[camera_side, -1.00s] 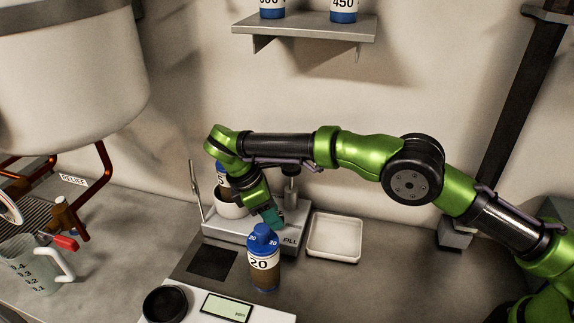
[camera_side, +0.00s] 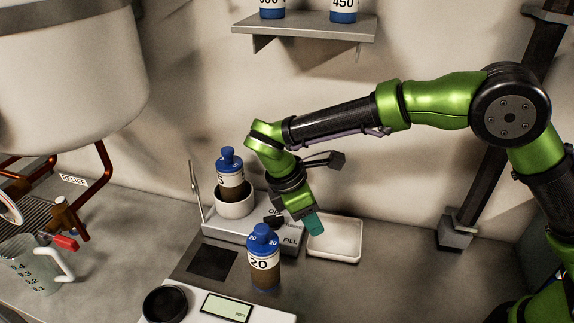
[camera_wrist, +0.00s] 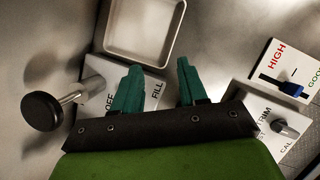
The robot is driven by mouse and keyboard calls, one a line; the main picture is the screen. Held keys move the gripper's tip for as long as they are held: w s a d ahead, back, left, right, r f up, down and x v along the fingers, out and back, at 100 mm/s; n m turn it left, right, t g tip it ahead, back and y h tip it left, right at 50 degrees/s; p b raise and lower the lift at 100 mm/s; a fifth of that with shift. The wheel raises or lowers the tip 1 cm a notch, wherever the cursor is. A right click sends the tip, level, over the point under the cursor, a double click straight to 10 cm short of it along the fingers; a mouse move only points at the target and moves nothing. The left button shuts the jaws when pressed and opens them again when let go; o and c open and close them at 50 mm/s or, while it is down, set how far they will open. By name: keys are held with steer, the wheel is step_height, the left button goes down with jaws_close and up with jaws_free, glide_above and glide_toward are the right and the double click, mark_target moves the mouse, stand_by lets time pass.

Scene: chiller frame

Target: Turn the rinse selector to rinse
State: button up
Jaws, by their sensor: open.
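My gripper (camera_side: 312,224) is open and empty, above the right end of the grey unit (camera_side: 225,235) marked FILL. In the wrist view its two teal fingers (camera_wrist: 160,66) stand apart over this unit (camera_wrist: 158,84), where OFF and FILL can be read. A black knob on a metal stem (camera_wrist: 42,110) sticks out left of the fingers there. A small black part (camera_side: 273,222) shows near the partly hidden O label in the side view. I cannot tell which part is the rinse selector. No rinse label is readable; my gripper covers part of the unit.
A white tray (camera_side: 335,247) lies right of the unit. A bottle marked 20 (camera_side: 264,275) stands in front. Another bottle (camera_side: 230,180) sits in a white cup (camera_side: 234,204) on the unit. The wrist view shows a TRIM box (camera_wrist: 262,108) and a HIGH/GOOD gauge (camera_wrist: 283,78).

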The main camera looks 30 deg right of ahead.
steer(key=s+d, duration=0.3)
steer(key=s, duration=0.3)
steer(key=shift+r, duration=0.3)
steer(key=shift+d, duration=0.1)
steer(key=s+d+r+m+t+y, duration=0.6)
steer(key=d+r+m, duration=0.8)
steer(key=m, duration=0.5)
steer(key=s+d+t, duration=0.1)
steer(key=s+t, duration=0.1)
steer(key=s, duration=0.2)
